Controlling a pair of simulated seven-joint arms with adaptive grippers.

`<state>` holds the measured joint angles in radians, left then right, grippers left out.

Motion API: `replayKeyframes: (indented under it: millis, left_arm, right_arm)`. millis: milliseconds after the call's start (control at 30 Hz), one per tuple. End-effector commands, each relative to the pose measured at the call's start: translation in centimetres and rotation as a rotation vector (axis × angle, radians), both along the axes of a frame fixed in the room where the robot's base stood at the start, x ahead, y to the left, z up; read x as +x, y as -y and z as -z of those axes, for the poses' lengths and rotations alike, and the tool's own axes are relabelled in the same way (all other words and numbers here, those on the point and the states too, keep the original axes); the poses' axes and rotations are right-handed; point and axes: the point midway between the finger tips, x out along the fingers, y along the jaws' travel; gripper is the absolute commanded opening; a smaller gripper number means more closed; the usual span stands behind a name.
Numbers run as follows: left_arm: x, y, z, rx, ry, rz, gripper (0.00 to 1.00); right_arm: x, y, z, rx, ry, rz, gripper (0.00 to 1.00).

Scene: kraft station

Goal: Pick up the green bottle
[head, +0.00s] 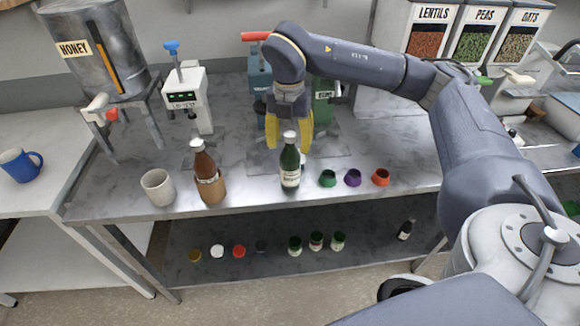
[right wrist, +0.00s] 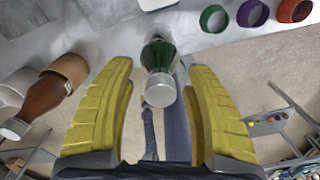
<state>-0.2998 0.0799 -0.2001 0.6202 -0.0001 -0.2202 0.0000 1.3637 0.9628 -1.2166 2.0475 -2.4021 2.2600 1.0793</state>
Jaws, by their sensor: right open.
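The green bottle (head: 290,168) stands upright near the front edge of the grey counter, with a pale label and a silvery cap. In the right wrist view the green bottle (right wrist: 159,72) shows from above, cap toward the camera, between the yellow fingers. My right gripper (head: 289,142) is open and reaches the bottle from behind in the head view, its fingertips around the cap's height. In the right wrist view the open right gripper (right wrist: 160,85) has a gap between each finger and the bottle. My left gripper is not in view.
A brown bottle (head: 205,165) in a cardboard sleeve and a white cup (head: 158,187) stand left of the green bottle. Green (head: 328,178), purple (head: 353,177) and orange (head: 381,177) rings lie to its right. Machines stand behind. Several small items lie on the lower shelf (head: 270,258).

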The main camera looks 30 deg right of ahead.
Motion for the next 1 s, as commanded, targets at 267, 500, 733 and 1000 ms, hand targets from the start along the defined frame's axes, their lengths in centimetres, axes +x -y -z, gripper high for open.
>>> replayKeyframes:
  millis: [267, 500, 733, 1000]
  left_arm:
    - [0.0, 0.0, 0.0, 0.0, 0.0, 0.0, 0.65]
    - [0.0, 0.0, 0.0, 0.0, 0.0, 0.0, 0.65]
    - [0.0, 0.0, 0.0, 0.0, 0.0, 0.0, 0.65]
    - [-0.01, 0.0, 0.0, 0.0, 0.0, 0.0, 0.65]
  right_arm:
    - [0.01, 0.02, 0.65, 0.0, 0.001, 0.0, 0.53]
    - [0.01, 0.02, 0.62, 0.0, 0.001, 0.0, 0.41]
    - [0.01, 0.02, 0.61, 0.0, 0.001, 0.0, 0.15]
    - [0.0, 0.01, 0.61, 0.0, 0.001, 0.0, 0.0]
